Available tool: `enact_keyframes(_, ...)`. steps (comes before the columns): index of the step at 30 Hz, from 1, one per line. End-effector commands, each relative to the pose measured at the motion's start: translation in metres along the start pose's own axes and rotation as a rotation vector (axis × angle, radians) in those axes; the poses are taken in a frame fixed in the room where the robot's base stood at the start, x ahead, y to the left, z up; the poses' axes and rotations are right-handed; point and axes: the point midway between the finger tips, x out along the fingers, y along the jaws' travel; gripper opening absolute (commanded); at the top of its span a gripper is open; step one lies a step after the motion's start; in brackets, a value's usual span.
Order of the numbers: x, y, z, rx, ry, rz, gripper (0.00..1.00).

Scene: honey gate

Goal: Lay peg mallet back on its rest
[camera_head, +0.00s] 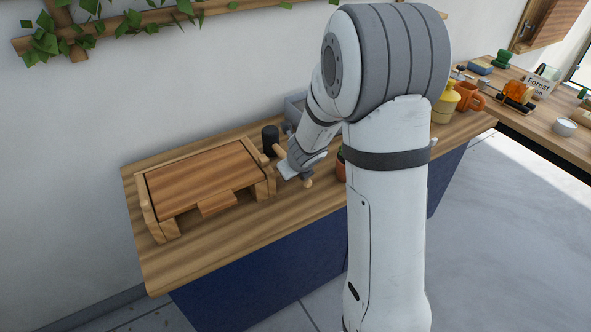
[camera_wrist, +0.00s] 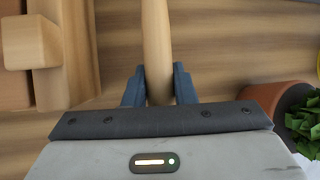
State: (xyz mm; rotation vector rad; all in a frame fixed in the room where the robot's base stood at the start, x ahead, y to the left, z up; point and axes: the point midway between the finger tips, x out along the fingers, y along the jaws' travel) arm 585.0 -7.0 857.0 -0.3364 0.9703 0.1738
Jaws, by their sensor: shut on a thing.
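The peg mallet has a pale wooden handle (camera_wrist: 156,40), which runs up the middle of the wrist view between my two dark fingers. My gripper (camera_wrist: 158,88) is shut on this handle. In the head view my gripper (camera_head: 298,172) is low over the counter, just right of the wooden box-like stand, and the handle's end (camera_head: 308,183) sticks out below it. A dark cylinder (camera_head: 271,139) stands at the handle's upper end and looks like the mallet head. I cannot clearly make out the mallet's rest, nor whether the mallet touches the counter.
The wooden stand (camera_head: 205,172) with a slab top fills the counter's left part. A plant pot (camera_wrist: 275,96) is close on my gripper's right. A grey bin (camera_head: 295,105) stands behind. A yellow pot (camera_head: 447,103) and orange mug (camera_head: 470,97) are farther right. The counter's front strip (camera_head: 250,222) is clear.

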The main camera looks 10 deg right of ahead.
Motion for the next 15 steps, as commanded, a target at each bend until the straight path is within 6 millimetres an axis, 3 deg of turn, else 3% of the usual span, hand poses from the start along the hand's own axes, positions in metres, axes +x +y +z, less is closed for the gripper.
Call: enact_keyframes(15, 0.0087, 0.0018, -0.0047, 0.0, -0.002, -0.001, 0.0)
